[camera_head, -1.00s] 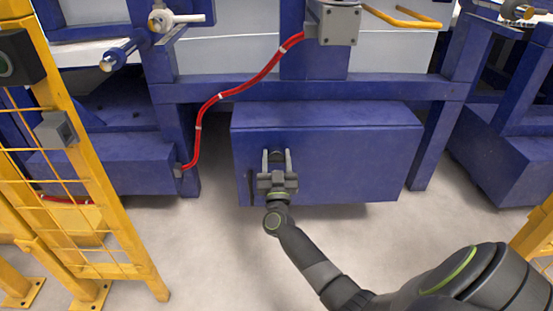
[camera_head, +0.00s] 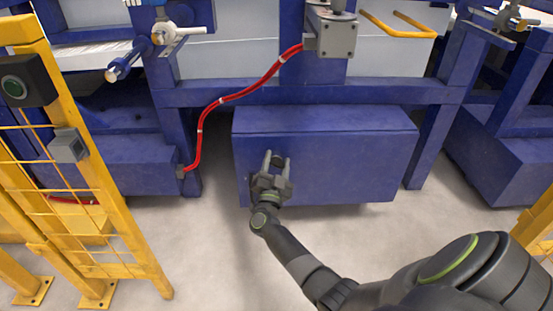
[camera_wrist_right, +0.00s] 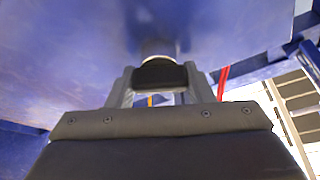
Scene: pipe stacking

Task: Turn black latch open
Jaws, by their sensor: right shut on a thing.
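The black latch (camera_wrist_right: 160,74) sits on the front of a blue cabinet box (camera_head: 345,165). In the right wrist view it shows as a dark block between my fingers, with a pale round base behind it. My right gripper (camera_head: 276,160) reaches the left part of the cabinet front, its fingers closed on the latch from both sides. In the head view the latch is mostly hidden by the gripper. The right gripper also shows in the wrist view (camera_wrist_right: 160,84). My left gripper is not in view.
A yellow fence (camera_head: 90,190) with a grey box and a green button stands at the left. A red cable (camera_head: 240,95) hangs above the cabinet's left side. Blue machine frames surround the cabinet. The pale floor (camera_head: 215,250) in front is clear.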

